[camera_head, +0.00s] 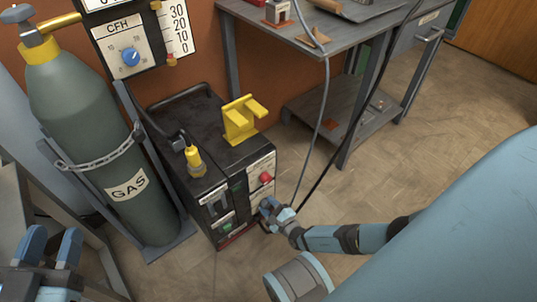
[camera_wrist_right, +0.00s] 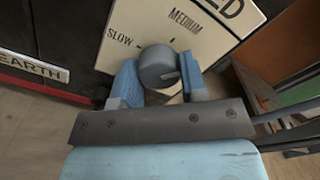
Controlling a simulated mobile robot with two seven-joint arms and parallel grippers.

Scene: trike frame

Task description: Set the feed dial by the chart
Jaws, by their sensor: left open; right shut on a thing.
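The feed dial (camera_wrist_right: 158,66) is a dark grey round knob on a cream plate (camera_wrist_right: 225,35) in the right wrist view. The plate reads SLOW at left, MEDIUM above and large letters, partly cut off, ending in "ED". I cannot make out where the dial points. My right gripper (camera_wrist_right: 160,82) is shut on the dial, one blue finger on each side. In the head view my right gripper (camera_head: 268,207) is at the lower front of the dark machine (camera_head: 200,115) and hides the dial. My left gripper (camera_head: 50,246) is open and empty at lower left. I cannot identify the chart.
A red knob (camera_head: 265,177) sits above my right gripper. A bench (camera_head: 340,38) stands behind, with hanging cables. The floor at right is clear.

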